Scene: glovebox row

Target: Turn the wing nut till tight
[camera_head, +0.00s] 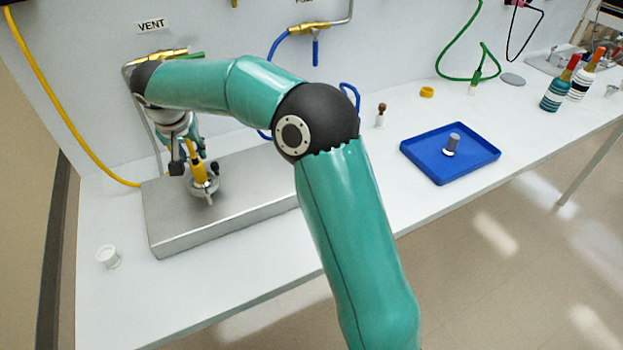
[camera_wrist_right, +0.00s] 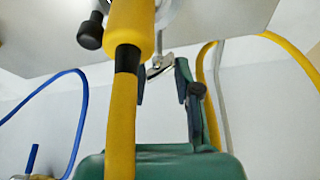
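In the head view the right gripper (camera_head: 186,160) hangs above the metal block's round fitting (camera_head: 204,184), next to the yellow hose end. The fitting sits on the grey metal block (camera_head: 175,235). My left gripper is not in view.
A white cup (camera_head: 108,256) stands left of the block. A blue tray (camera_head: 480,158) holding a grey piece lies to the right. Valves, blue tubing and a yellow hose (camera_head: 60,105) run along the back wall. Two bottles (camera_head: 558,88) stand far right. The white table front is clear.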

